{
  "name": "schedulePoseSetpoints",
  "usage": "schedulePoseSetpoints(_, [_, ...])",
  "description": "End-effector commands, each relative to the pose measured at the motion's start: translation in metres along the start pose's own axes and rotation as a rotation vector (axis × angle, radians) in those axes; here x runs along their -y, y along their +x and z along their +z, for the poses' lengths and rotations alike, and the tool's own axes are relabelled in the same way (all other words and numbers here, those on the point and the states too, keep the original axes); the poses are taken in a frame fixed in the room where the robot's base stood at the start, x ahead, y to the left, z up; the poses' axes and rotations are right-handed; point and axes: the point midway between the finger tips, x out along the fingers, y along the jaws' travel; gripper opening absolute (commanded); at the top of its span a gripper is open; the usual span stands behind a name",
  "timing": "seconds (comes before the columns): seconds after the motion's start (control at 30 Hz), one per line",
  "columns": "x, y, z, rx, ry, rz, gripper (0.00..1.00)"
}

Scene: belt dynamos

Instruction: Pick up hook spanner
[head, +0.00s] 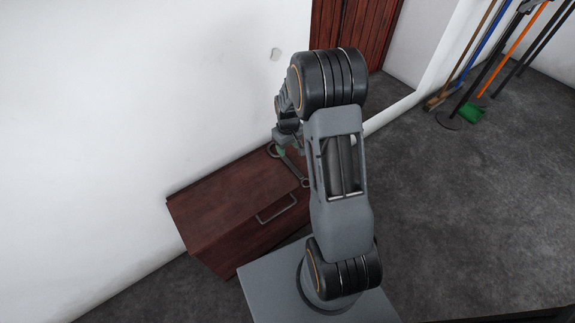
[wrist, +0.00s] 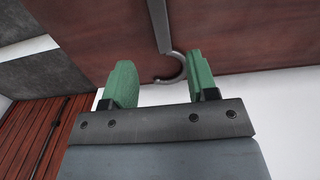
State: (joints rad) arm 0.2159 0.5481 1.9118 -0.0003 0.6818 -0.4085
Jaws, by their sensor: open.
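The hook spanner (head: 292,168) is a thin grey tool with a curved hook at one end. It lies on top of the dark red-brown wooden cabinet (head: 215,205), near the wall. In the wrist view its hook and part of its shank (wrist: 160,25) show, with the hook curving between the two green fingers as seen from there. My gripper (wrist: 159,62) is open, with its fingers apart and nothing gripped. In the head view my gripper (head: 281,149) is over the far end of the spanner. My arm hides part of this area.
The cabinet has a grey bar handle (head: 276,208) on its front. A white wall (head: 110,120) stands close behind the cabinet. A dark red door (head: 382,30) is at the back. Brooms and a green dustpan (head: 470,112) stand at the upper right. The grey floor (head: 470,220) at right is clear.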

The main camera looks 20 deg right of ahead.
Motion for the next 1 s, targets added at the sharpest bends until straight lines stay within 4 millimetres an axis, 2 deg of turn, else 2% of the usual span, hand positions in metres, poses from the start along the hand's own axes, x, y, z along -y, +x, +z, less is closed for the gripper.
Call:
schedulePoseSetpoints(0.1, [0.0,0.015,0.0,0.002,0.0,-0.001,0.53])
schedulePoseSetpoints(0.43, [0.001,0.029,0.001,0.002,0.0,-0.001,0.53])
schedulePoseSetpoints(0.73, [0.002,0.068,0.001,0.001,0.0,-0.001,0.53])
schedulePoseSetpoints(1.0, [0.002,0.072,0.001,0.0,0.0,0.0,0.53])
